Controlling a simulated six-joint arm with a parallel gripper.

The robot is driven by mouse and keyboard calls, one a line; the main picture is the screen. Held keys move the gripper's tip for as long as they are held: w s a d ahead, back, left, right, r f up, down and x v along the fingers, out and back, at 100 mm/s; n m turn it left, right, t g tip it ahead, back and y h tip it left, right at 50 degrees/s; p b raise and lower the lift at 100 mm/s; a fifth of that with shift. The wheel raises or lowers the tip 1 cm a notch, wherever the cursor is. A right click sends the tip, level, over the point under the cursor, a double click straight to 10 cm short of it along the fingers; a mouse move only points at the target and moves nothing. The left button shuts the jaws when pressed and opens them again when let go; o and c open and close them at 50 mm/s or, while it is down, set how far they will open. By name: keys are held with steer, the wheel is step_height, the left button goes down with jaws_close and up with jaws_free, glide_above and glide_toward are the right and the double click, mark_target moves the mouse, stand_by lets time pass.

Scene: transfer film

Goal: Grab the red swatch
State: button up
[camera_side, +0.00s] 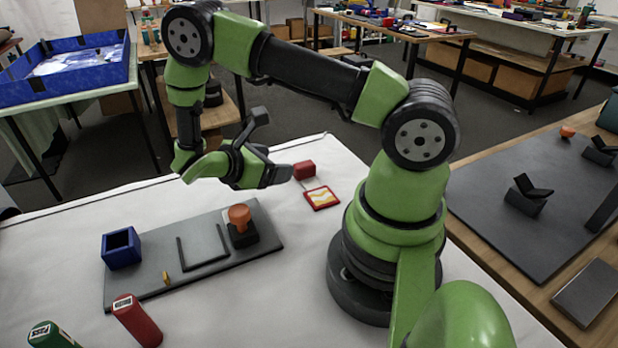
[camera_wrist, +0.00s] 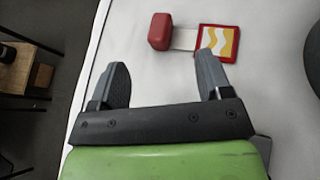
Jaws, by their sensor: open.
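The red swatch (camera_side: 322,198) is a flat square with a red border and a yellow and white wavy middle. It lies on the white table beside a red block (camera_side: 305,170). In the wrist view, the swatch (camera_wrist: 216,43) is at the upper right, ahead of the right fingertip, and a pale strip lies between it and the red block (camera_wrist: 160,31). My gripper (camera_side: 277,178) is above the table, to the left of the swatch in the side view. In the wrist view, my gripper (camera_wrist: 163,75) is open, with nothing between its fingers.
A grey board (camera_side: 205,260) on the white table carries a blue open box (camera_side: 121,249), a dark frame, a small yellow piece (camera_side: 166,278) and an orange-topped stamp (camera_side: 241,222). Red (camera_side: 137,320) and green (camera_side: 52,335) bottles are at the front left.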

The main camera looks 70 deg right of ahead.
mark_target(300, 165)
steer(key=shift+s+d+f+n+h, duration=0.1)
steer(key=shift+d+f+n+h, duration=0.1)
steer(key=shift+f+n, duration=0.25)
steer(key=shift+s+d+f+n+h, duration=0.15)
steer(key=shift+f+n+h, duration=0.1)
steer(key=shift+f, duration=0.35)
steer(key=shift+d+f, duration=0.25)
steer(key=x, duration=0.7)
steer(key=shift+w+r, duration=0.15)
steer(key=c, duration=1.2)
